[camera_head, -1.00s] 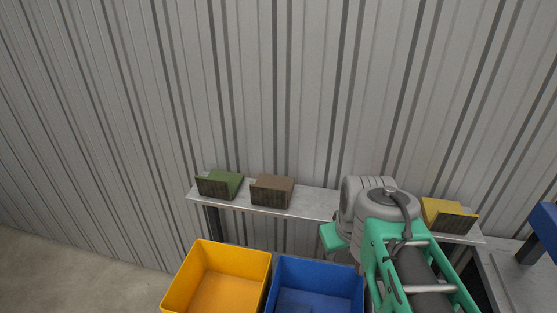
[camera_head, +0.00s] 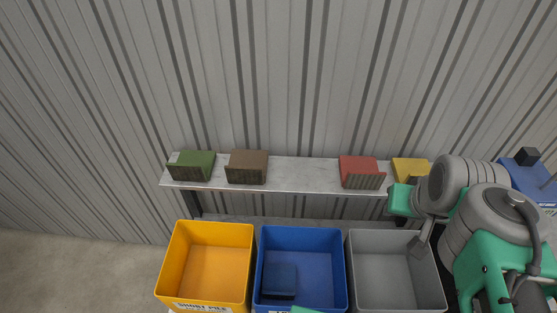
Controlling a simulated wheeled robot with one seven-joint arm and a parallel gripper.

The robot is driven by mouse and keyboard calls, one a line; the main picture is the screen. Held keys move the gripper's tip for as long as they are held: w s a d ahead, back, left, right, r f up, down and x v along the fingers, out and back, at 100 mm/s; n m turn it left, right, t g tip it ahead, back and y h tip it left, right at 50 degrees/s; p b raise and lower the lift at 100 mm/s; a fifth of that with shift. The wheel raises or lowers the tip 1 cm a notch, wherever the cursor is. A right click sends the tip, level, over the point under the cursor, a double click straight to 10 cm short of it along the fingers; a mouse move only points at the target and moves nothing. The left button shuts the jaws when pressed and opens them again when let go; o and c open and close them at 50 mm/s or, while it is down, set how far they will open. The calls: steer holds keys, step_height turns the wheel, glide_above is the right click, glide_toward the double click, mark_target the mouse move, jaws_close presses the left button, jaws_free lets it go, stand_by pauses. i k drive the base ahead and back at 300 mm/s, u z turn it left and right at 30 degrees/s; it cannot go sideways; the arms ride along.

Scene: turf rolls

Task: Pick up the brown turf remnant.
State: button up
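The brown turf remnant (camera_head: 247,167) is a brown block with a darker front face. It sits on the narrow grey shelf (camera_head: 310,172) along the wall, just right of the green turf remnant (camera_head: 191,165). My arm is at the right, well away from the brown remnant. A small dark grey part at the arm's end, perhaps my gripper (camera_head: 420,246), hangs over the grey bin. Its fingers cannot be made out, so I cannot tell whether it is open or shut. Nothing covers the brown remnant.
A red remnant (camera_head: 361,172) and a yellow remnant (camera_head: 409,169) are further right on the shelf. Below stand a yellow bin (camera_head: 166,265), a blue bin (camera_head: 338,247) holding a dark blue block (camera_head: 279,281), and a grey bin (camera_head: 440,285). The shelf between brown and red is clear.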

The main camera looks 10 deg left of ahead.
mark_target(248, 167)
steer(key=i, duration=0.4)
steer(key=u, duration=2.35)
